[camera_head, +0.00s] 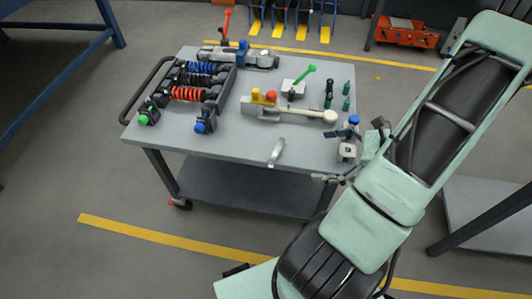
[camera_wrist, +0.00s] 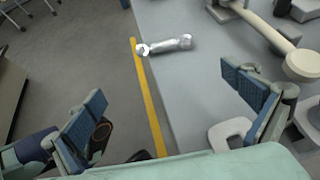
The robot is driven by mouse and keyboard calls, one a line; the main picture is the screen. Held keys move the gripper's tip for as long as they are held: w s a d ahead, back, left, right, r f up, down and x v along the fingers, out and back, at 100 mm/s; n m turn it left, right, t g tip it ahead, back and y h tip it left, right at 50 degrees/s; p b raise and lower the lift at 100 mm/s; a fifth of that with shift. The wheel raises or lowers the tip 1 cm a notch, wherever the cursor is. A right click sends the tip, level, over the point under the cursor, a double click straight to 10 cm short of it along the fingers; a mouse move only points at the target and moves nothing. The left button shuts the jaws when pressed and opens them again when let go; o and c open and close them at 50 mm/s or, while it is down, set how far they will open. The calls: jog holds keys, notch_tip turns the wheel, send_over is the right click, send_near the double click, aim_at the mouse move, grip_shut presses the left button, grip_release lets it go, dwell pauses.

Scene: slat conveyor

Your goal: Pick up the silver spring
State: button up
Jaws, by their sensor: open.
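A silver piece (camera_head: 276,152) lies near the front edge of the grey table in the head view. It also shows in the wrist view (camera_wrist: 170,46), where it looks like a short wrench with an open jaw at one end; I cannot tell coils on it. A black rack (camera_head: 212,80) holds blue (camera_head: 201,68), dark (camera_head: 197,80) and red-orange (camera_head: 188,94) coil springs at the table's back left. My gripper (camera_wrist: 170,102) is open and empty, with blue-padded fingers wide apart. It is at the table's front right, right of the silver piece and apart from it.
The table (camera_head: 230,151) also bears a clamp with a cream rod end (camera_head: 330,117), a green-handled block (camera_head: 293,87), small green bottles (camera_head: 346,103) and a blue-knobbed clamp (camera_head: 347,152) close to my gripper. The tabletop around the silver piece is clear.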

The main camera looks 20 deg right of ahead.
aim_at(279, 152)
jog(key=shift+w+a+f+m+t+b, duration=0.15)
jog(key=shift+w+m+t+b, duration=0.1)
jog(key=shift+m+t+b, duration=0.35)
jog(key=shift+w+a+f, duration=0.1)
jog(key=shift+w+a, duration=0.1)
jog(key=shift+a, duration=0.05)
jog(key=shift+t, duration=0.3)
jog(key=b+x, duration=0.3)
jog(key=x, duration=0.7)
jog(key=shift+s+a+f, duration=0.1)
jog(key=shift+s+f, duration=0.05)
jog(key=shift+f, duration=0.05)
jog(key=c, duration=1.4)
jog(key=shift+c, duration=0.5)
